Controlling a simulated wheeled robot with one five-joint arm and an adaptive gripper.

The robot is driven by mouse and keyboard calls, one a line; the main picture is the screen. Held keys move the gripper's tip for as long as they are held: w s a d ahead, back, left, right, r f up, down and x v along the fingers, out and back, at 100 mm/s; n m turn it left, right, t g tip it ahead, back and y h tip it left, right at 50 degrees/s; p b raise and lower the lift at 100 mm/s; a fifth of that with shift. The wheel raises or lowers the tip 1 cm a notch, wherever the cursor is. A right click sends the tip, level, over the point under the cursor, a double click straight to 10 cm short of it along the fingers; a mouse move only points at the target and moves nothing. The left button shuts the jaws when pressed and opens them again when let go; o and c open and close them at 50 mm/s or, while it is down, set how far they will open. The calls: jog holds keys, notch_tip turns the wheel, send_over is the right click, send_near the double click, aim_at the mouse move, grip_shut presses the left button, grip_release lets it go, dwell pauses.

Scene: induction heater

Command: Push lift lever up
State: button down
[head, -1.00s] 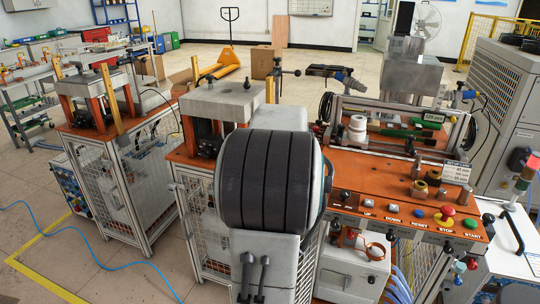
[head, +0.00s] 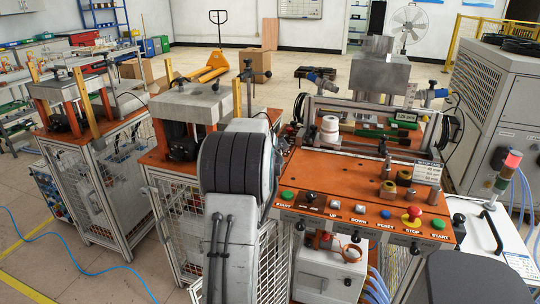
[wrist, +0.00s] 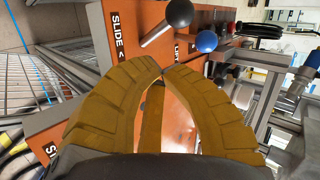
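In the wrist view, a lever with a blue ball knob (wrist: 206,41) sticks out of the orange panel beside the partly hidden "LIFT" label. A second lever with a grey ball knob (wrist: 178,12) stands above and left of it, near the "SLIDE" label. My gripper (wrist: 164,72) has two yellow-brown ribbed fingers, with tips drawn together and nothing seen held. The tips are below and left of the blue knob in the picture, apparently apart from it. In the head view, my arm hides the gripper, and I cannot tell which control is the lift lever.
In the head view, the orange bench (head: 330,178) carries buttons, including a red stop button (head: 412,214) and a green start button (head: 438,224). A white box (head: 328,272) sits below its front edge. Metal mesh (wrist: 40,75) lies left of my gripper in the wrist view.

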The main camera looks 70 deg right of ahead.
jog(key=d, duration=0.1)
jog(key=d+f, duration=0.1)
jog(key=d, duration=0.1)
jog(key=shift+w+d+f+p, duration=0.15)
jog(key=shift+w+p, duration=0.2)
jog(key=shift+w+d+p, duration=0.25)
jog(key=shift+d+p, duration=0.1)
jog(key=shift+d, duration=0.8)
jog(key=shift+d+r+p, duration=0.4)
jog(key=shift+r+p, duration=0.05)
jog(key=shift+r, duration=0.1)
